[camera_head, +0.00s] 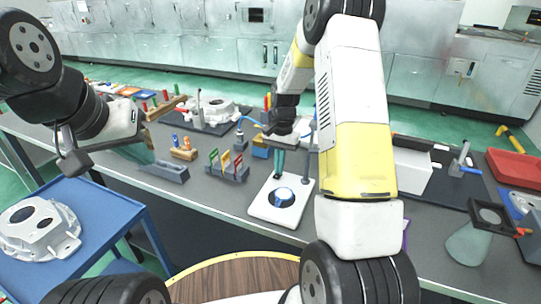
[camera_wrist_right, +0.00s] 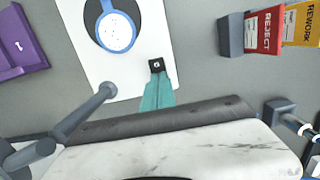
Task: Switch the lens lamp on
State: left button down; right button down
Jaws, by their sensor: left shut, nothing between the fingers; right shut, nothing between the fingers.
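The lens lamp's white base (camera_head: 258,208) lies on the grey bench, with a dark ring around a pale blue disc (camera_head: 283,196). In the right wrist view the white base (camera_wrist_right: 75,20) carries the disc (camera_wrist_right: 116,32), and a grey post (camera_wrist_right: 103,93) rises beside it. A small black square with a white mark (camera_wrist_right: 157,65), which looks like a switch, is at the base's edge. My right gripper (camera_head: 278,174) is shut, its teal fingertips (camera_wrist_right: 158,78) right at the black square; contact is unclear. My left gripper (camera_head: 147,156) is shut and empty, far left of the lamp.
A holder with coloured cards (camera_head: 227,172) stands left of the lamp, and shows red and yellow cards (camera_wrist_right: 265,30) in the wrist view. A purple object (camera_wrist_right: 22,42) lies opposite. A blue cart with a casting (camera_head: 40,228) is front left. A white box (camera_head: 411,172) stands to the right.

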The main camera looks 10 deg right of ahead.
jog(key=shift+s+a+f, duration=0.3)
jog(key=shift+s+f, duration=0.15)
jog(key=shift+s, duration=0.3)
notch_tip(320, 180, up, 15)
jog(key=w+d, duration=0.1)
jog(key=w, duration=0.2)
jog(key=s+a+r+n+t, duration=0.1)
jog(key=s+r+n+t, duration=0.25)
jog(key=s+r, duration=0.7)
jog(key=s+a+r+n+t, duration=0.1)
jog(key=s+n+t, duration=0.1)
jog(key=s, duration=0.5)
jog(key=s+a+n+t+y, duration=0.1)
jog(key=s+n+t, duration=0.1)
jog(key=s, duration=0.6)
jog(key=shift+s+a+r, duration=0.15)
jog(key=shift+a+r, duration=0.1)
jog(key=shift+r, duration=0.1)
